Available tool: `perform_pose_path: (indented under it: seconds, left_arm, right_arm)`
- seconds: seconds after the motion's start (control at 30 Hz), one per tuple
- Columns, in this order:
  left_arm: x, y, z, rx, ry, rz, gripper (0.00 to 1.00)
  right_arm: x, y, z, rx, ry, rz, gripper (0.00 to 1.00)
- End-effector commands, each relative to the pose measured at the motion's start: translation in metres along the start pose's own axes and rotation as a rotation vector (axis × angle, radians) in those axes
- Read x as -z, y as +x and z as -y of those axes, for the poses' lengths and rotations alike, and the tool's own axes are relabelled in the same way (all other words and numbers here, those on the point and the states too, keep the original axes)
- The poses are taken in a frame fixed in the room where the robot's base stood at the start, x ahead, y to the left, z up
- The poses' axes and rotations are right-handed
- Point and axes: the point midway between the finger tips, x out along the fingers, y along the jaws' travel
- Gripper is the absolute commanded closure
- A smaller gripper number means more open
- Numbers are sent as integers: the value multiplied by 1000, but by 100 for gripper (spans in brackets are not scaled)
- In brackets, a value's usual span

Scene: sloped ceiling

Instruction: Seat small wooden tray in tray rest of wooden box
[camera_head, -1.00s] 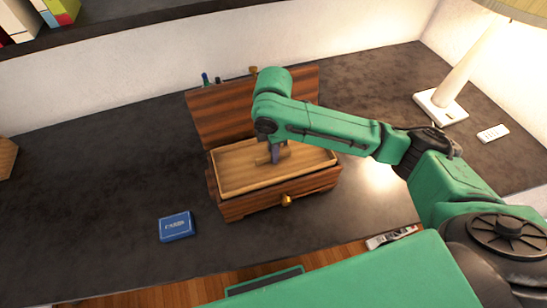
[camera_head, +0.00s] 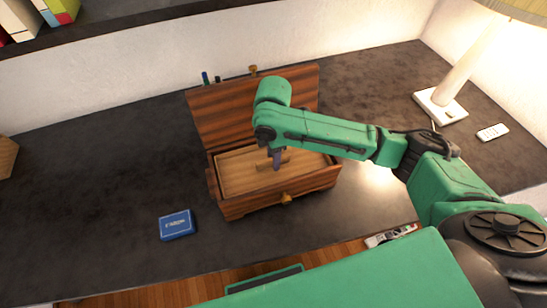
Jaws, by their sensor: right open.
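The wooden box (camera_head: 262,205) stands on the dark table with its striped lid (camera_head: 225,117) open at the back. The small light-wood tray (camera_head: 237,178) lies inside the box opening, a little below the box's rim. A small handle bar (camera_head: 287,166) shows in the middle of the tray. My right gripper (camera_head: 277,165) points down over the tray's middle, at the handle. Its jaws are open, and the forearm hides part of the tray's right and back edge. My left gripper is not in view.
A blue card box (camera_head: 177,225) lies left of the wooden box. A lamp (camera_head: 441,106) and a white remote (camera_head: 492,132) are at the right. Small bottles stand behind the lid. The table's left side is mostly clear.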

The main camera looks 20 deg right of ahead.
Motion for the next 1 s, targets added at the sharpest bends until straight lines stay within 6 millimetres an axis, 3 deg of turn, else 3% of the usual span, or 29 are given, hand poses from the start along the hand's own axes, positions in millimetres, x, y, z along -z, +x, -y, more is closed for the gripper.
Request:
perform_pose_path:
  seconds: [0.3, 0.4, 0.53, 1.0]
  left_arm:
    - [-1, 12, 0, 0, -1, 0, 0]
    - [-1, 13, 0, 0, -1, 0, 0]
    - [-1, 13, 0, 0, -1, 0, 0]
    - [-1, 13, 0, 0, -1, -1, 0]
  right_arm:
    - [1, -82, -1, -6, -1, -3, 56]
    - [0, -100, -1, -4, 0, -1, 56]
    - [0, -110, 0, -2, 1, 0, 56]
    - [0, -110, 0, -1, 1, -1, 56]
